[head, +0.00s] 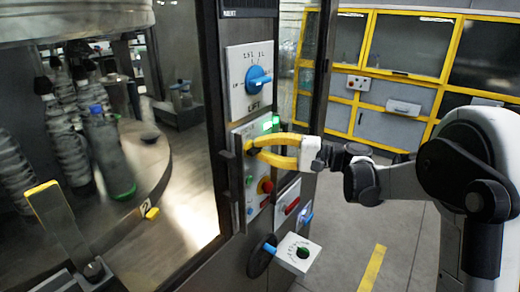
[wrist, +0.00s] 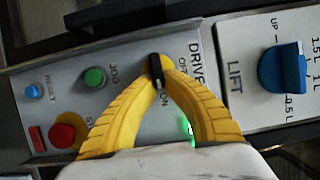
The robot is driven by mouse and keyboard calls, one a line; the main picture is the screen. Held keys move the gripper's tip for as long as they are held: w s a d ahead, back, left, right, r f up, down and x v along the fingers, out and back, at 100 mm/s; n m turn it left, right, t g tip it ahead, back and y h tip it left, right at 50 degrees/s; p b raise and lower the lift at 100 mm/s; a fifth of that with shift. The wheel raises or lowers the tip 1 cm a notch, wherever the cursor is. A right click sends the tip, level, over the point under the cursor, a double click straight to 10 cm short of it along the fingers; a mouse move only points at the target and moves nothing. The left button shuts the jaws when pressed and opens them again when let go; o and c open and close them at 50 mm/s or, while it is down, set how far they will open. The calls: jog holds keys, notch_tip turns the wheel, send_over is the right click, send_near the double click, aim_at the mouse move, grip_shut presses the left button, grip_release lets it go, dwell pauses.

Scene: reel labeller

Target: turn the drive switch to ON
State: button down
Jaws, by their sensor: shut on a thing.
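The drive switch (wrist: 155,72) is a black bar-shaped knob on a light grey panel, under the word DRIVE. OFF and ON labels are printed beside it. In the wrist view, the bar's lower end lies near ON; I cannot tell which end is its pointer. My gripper (wrist: 157,62) has its two yellow fingers closed around the knob. In the head view my gripper (head: 250,147) reaches the panel from the right, and its fingers hide the switch.
The panel also has a green JOG button (wrist: 94,77), a blue RESET button (wrist: 33,91) and a red button (wrist: 66,131). A green light (wrist: 189,127) glows near the switch. The blue LIFT knob (head: 257,79) is above. A white dial box (head: 298,254) juts out below.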

jog(key=c, duration=1.5)
grip_release()
jog(key=v, duration=1.2)
jog(key=shift+s+a+f, duration=0.1)
jog(key=shift+a, duration=0.05)
